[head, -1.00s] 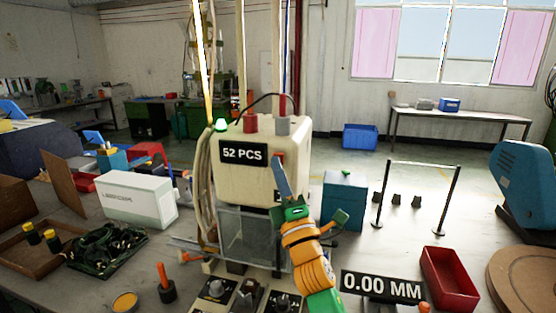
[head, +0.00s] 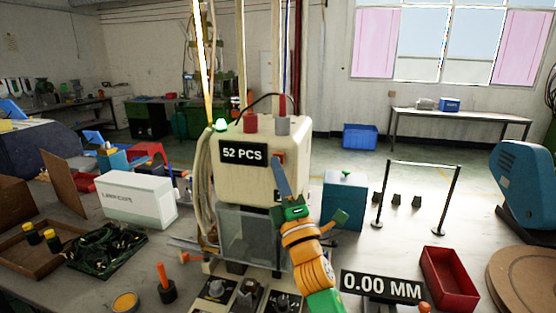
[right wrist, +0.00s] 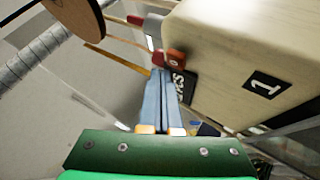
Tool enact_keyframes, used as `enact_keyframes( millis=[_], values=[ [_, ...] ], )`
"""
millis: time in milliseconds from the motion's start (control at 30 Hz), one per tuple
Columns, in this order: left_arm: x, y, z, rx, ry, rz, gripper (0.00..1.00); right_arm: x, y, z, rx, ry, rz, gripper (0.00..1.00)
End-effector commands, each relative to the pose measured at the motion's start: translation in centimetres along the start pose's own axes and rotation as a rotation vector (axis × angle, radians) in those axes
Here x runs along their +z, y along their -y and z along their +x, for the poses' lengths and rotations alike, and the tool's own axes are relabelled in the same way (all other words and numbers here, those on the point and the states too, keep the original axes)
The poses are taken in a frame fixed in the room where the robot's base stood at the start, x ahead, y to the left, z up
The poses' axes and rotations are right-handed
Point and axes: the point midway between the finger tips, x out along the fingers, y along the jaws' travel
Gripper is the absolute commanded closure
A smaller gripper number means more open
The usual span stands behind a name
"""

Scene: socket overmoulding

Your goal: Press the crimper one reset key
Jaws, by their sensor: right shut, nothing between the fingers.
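The crimper (head: 237,185) is a cream housing with a black "52 PCS" display (head: 243,154) on its front. A small red-orange key (head: 281,157) sits on the housing just right of the display. It also shows in the right wrist view (right wrist: 175,59), near the housing's "1" label (right wrist: 266,83). My right gripper (head: 275,162) is shut and empty, its blue fingers pointing up at the key. In the right wrist view the fingertips (right wrist: 162,74) are right by the key; I cannot tell whether they touch. My left gripper is not in view.
A clear guard (head: 250,236) is below the housing. A teal box (head: 345,199) stands behind my right arm. A "0.00 MM" display (head: 381,287) and a red tray (head: 449,278) are at the right. A white box (head: 138,200) stands at the left.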

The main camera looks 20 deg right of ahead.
Motion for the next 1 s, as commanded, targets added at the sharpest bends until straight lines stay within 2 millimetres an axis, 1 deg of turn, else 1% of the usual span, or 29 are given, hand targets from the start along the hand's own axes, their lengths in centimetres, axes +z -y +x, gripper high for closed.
enact_keyframes(
  millis=[233, 1000],
  values=[
    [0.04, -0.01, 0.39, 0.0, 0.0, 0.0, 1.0, 0.39, 0.42, 0.53, 0.001, 0.0, -0.001, 1.0],
    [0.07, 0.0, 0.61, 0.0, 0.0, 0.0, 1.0, 0.67, 0.68, 0.92, 0.0, 0.0, 0.0, 1.0]
  ],
)
